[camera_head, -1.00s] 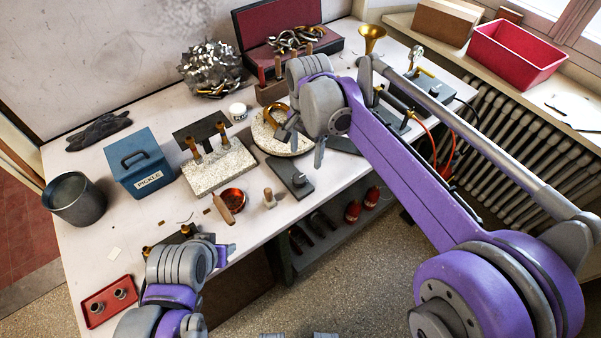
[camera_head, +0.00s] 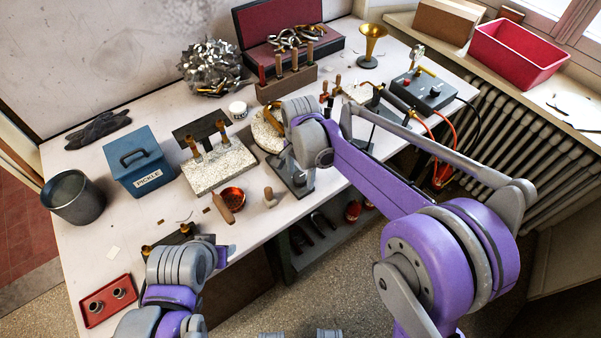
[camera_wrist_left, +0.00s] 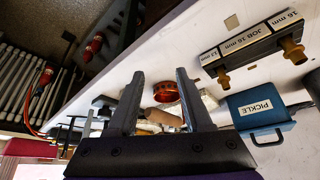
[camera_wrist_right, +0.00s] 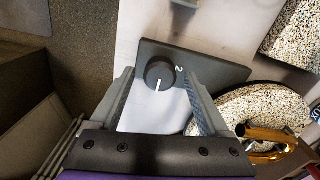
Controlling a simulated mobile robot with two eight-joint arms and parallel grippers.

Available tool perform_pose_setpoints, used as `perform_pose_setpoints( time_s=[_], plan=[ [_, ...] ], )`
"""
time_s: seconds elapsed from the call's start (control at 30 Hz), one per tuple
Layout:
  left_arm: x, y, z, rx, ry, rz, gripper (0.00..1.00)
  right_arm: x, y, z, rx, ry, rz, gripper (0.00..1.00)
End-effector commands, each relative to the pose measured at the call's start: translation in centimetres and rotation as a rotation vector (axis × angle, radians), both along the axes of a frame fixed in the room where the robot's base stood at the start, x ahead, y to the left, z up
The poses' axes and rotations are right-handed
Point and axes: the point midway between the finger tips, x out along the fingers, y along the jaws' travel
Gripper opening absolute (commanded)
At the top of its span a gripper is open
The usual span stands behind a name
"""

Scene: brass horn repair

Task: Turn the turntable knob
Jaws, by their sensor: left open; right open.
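The turntable knob (camera_wrist_right: 160,76) is a round black dial with a white pointer line on a dark flat control plate (camera_wrist_right: 215,68). A digit 2 is printed beside it. In the right wrist view my right gripper (camera_wrist_right: 158,80) is open, with one finger on each side of the knob; I cannot tell if they touch it. In the head view the gripper hangs over the plate (camera_head: 284,181) and hides the knob. The speckled round turntable (camera_wrist_right: 262,105) carries a brass piece (camera_wrist_right: 268,137). My left gripper (camera_wrist_left: 160,85) is open and empty above the bench's front edge.
A wooden-handled tool (camera_head: 222,208) and a copper-coloured dish (camera_head: 233,196) lie left of the plate. A speckled block (camera_head: 218,170) stands behind them. The blue PICKLE box (camera_head: 140,165) is further left. A torch and orange hose (camera_head: 430,130) are at right.

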Motion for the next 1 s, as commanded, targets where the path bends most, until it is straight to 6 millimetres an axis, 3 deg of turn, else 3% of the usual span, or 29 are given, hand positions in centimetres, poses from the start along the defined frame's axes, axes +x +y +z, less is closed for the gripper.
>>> perform_pose_setpoints(
  time_s=[0.2,0.63,1.0],
  plan=[
    [0.0,0.0,0.01,0.0,0.0,0.0,0.5,0.01,-0.01,-0.01,0.0,0.0,0.0,0.8],
    [0.0,0.0,0.01,0.0,0.0,0.0,0.5,0.01,-0.01,0.02,0.0,0.0,0.0,0.02],
    [-0.06,0.0,-0.2,0.0,0.001,0.0,0.5,0.0,0.0,-0.02,0.0,0.0,0.046,0.0]
  ],
)
